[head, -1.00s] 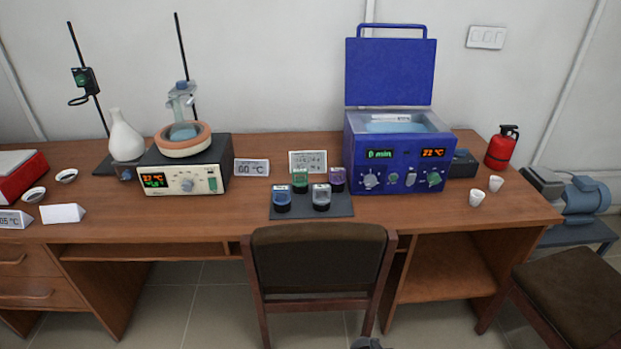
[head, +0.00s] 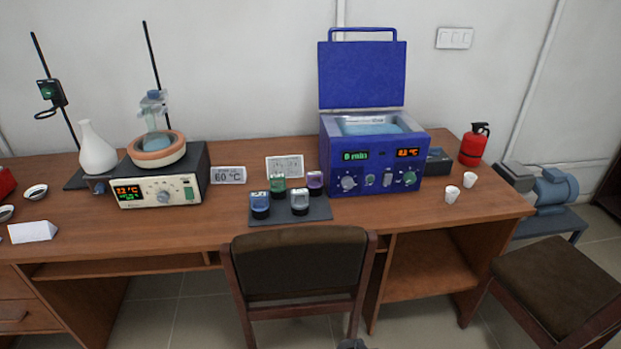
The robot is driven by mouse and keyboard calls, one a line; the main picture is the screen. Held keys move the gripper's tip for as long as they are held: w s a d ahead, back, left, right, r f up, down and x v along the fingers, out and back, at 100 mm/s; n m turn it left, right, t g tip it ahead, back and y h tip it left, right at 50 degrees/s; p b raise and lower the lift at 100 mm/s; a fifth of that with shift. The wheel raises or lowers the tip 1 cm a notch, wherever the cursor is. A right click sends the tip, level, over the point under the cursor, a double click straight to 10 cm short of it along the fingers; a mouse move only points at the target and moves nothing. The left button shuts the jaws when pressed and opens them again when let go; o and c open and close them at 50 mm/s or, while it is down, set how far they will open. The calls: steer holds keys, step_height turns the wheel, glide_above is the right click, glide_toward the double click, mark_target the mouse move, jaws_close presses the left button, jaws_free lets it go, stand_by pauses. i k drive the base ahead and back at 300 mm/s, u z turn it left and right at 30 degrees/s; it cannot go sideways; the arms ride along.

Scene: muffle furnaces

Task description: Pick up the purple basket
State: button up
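The purple basket (head: 316,181) is small and stands upright at the back right of a dark mat (head: 262,218) on the wooden desk. A green basket (head: 278,184) is to its left, a white-grey one (head: 299,202) in front of it and a blue one (head: 260,205) at the front left of the mat. Nothing holds the purple basket. My gripper is not recognisable in the head view. A small grey part shows at the bottom edge, and I cannot tell what it is.
An open blue bath (head: 374,185) stands right beside the mat. A "60 °C" sign (head: 228,175) and a heating unit (head: 163,190) are to the left. White cups (head: 452,194) are at the right. A chair (head: 298,262) stands against the desk front; another (head: 560,285) is at right.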

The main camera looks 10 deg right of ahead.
mark_target(314, 186)
steer(key=k, duration=0.65)
steer(key=u, duration=0.35)
steer(key=i, duration=0.85)
steer(key=u, duration=0.8)
steer(key=i, duration=0.5)
steer(key=u, duration=0.75)
steer(key=i, duration=0.45)
steer(key=u, duration=0.3)
